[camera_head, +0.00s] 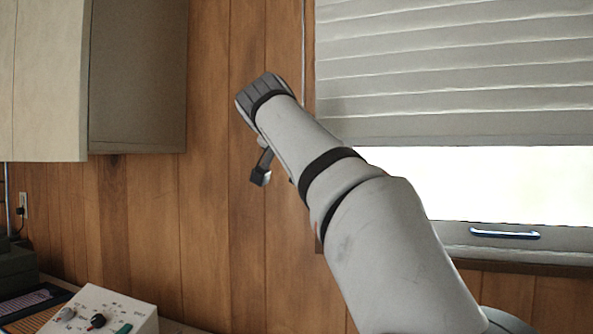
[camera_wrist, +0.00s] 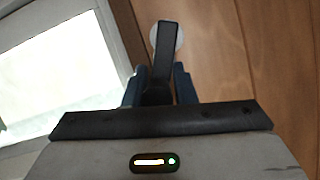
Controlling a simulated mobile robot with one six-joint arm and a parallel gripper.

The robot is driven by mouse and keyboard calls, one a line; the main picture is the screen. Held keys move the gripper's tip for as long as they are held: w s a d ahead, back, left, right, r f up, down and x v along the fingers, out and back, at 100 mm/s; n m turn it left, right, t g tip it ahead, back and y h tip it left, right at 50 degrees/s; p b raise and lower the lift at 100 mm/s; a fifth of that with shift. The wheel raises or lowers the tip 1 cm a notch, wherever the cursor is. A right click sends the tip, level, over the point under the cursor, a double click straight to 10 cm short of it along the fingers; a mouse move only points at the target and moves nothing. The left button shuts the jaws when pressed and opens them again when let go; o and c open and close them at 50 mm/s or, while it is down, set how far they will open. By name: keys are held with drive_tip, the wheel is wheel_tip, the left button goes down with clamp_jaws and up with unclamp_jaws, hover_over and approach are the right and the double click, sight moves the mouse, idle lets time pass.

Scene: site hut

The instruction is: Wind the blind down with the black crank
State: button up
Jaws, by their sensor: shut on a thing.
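The black crank (camera_wrist: 167,50) is a flat dark bar in the wrist view, with a pale round hub (camera_wrist: 181,42) behind its far end. My gripper (camera_wrist: 158,80) has its blue fingers on either side of the bar's near part, shut on it. In the head view my arm hides most of the gripper; a small dark piece (camera_head: 261,172) shows below my wrist, and I cannot tell if it is crank or gripper. The pale pleated blind (camera_head: 450,90) covers the upper window, its lower edge level, with bright glass (camera_head: 470,180) bare below.
The window's lower frame carries a blue handle (camera_head: 504,234). A wall cabinet (camera_head: 137,75) hangs at upper left on the wood-panelled wall (camera_head: 207,200). A white control box (camera_head: 105,308) with knobs stands at lower left. The wall between cabinet and window is mostly clear.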

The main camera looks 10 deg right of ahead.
drive_tip(key=f+m+b, duration=0.1)
drive_tip(key=b, duration=0.1)
drive_tip(key=d+f+m+t+y+b, duration=0.1)
drive_tip(key=b, duration=0.1)
drive_tip(key=s+f+m+b, duration=0.1)
drive_tip(key=m, duration=0.1)
drive_tip(key=shift+d+t+y+b, duration=0.25)
drive_tip(key=shift+t+y+b, duration=0.05)
drive_tip(key=shift+t+b, duration=0.1)
drive_tip(key=shift+o, duration=1.1)
drive_tip(key=m+b, duration=0.1)
drive_tip(key=m+t+b, duration=0.1)
drive_tip(key=shift+s+d+f+b, duration=0.2)
drive_tip(key=shift+f+b, duration=0.15)
drive_tip(key=shift+f, duration=0.05)
drive_tip(key=shift+o, duration=0.5)
drive_tip(key=shift+r+y, duration=0.15)
drive_tip(key=shift+y, duration=0.15)
drive_tip(key=shift+r+m, duration=0.1)
drive_tip(key=shift+m, duration=0.2)
drive_tip(key=shift+s+r+t, duration=0.1)
drive_tip(key=shift+r+t, duration=0.1)
drive_tip(key=shift+t, duration=0.1)
drive_tip(key=shift+c, duration=0.2)
drive_tip(key=o, duration=0.5)
drive_tip(key=shift+o, duration=0.6)
drive_tip(key=shift+d, duration=0.25)
drive_tip(key=shift+a, duration=0.15)
